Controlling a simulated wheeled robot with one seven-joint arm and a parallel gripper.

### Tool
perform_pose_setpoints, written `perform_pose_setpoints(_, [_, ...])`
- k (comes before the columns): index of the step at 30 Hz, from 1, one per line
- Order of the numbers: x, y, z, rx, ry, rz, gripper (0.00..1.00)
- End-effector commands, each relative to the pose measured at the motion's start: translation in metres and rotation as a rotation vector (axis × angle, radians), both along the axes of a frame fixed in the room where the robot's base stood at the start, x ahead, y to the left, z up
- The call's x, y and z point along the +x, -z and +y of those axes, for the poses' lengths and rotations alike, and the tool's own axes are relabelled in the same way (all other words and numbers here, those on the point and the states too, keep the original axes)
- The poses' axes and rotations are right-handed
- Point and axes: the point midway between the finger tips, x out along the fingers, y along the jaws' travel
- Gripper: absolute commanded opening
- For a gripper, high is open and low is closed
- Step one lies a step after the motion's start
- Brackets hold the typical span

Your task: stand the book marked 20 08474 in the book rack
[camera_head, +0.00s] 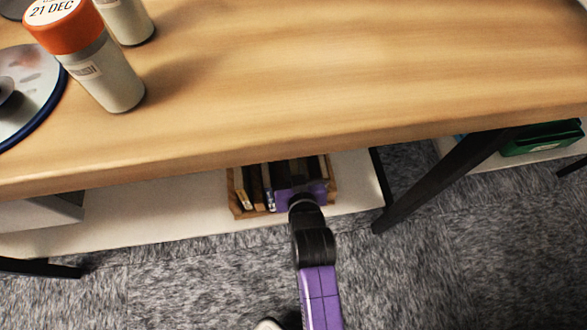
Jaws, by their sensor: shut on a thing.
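The wooden book rack (333,182) stands on the white lower shelf under the table, with its far part hidden by the table edge. Several books (256,186) stand side by side in its left and middle part. My purple gripper (300,182) is over the right part of the rack, reaching in from the front. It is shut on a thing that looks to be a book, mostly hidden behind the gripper. I cannot read any marking, so I cannot tell which book is 20 08474, nor whether the held one touches the rack floor.
The wooden tabletop (350,75) overhangs the shelf (130,225) just above my gripper. An orange-capped container (100,70) and a blue-rimmed round thing (45,95) are on it. A black table leg (440,180) slants at the right. A green bin (540,138) is farther right.

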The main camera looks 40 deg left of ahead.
Motion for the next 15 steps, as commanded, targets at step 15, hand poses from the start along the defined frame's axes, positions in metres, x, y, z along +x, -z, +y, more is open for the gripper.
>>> perform_pose_setpoints(15, [0.0004,0.0151,0.0,0.001,0.0,-0.001,0.26])
